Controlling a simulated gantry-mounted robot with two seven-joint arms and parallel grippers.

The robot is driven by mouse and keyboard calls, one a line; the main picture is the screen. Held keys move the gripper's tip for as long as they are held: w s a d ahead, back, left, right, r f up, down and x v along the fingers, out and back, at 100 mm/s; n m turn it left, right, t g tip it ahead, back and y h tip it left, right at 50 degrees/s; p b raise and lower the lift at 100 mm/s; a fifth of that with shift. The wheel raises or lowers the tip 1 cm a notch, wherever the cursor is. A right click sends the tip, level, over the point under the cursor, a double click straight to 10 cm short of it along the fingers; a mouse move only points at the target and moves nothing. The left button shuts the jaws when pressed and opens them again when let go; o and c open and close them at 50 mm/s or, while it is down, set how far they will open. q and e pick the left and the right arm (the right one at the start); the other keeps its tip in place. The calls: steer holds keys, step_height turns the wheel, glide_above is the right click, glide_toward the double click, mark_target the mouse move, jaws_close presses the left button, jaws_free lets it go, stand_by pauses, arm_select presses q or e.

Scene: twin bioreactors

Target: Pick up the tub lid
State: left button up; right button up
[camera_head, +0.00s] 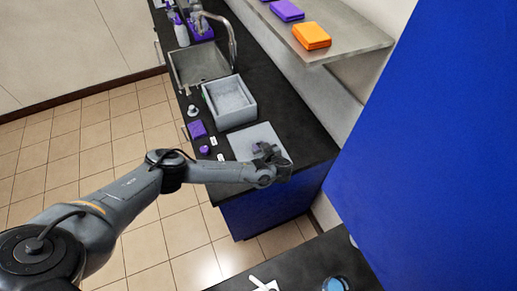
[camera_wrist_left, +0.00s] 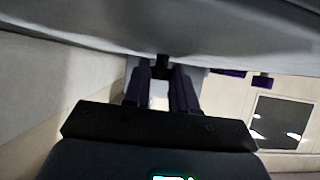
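The tub lid (camera_head: 243,144) is a flat grey square near the front end of the black counter in the head view. My left gripper (camera_head: 268,152) is over its right part, low and close to its surface. In the left wrist view a broad grey surface, apparently the lid (camera_wrist_left: 200,30), fills the top. A small dark knob (camera_wrist_left: 162,66) shows between the tips of my left gripper's two dark fingers (camera_wrist_left: 162,76). The fingers are apart, with a light gap between them; contact with the knob is not clear. My right gripper is not in view.
The open grey tub (camera_head: 230,103) stands behind the lid, beside the sink (camera_head: 200,64). Small purple (camera_head: 197,130) and white items lie along the counter's left edge. A shelf (camera_head: 345,40) with an orange box (camera_head: 311,36) overhangs the back. A blue panel (camera_head: 430,150) stands at right.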

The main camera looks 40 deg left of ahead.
arm_select(q)
jaws_close()
steer(key=shift+r, duration=0.15)
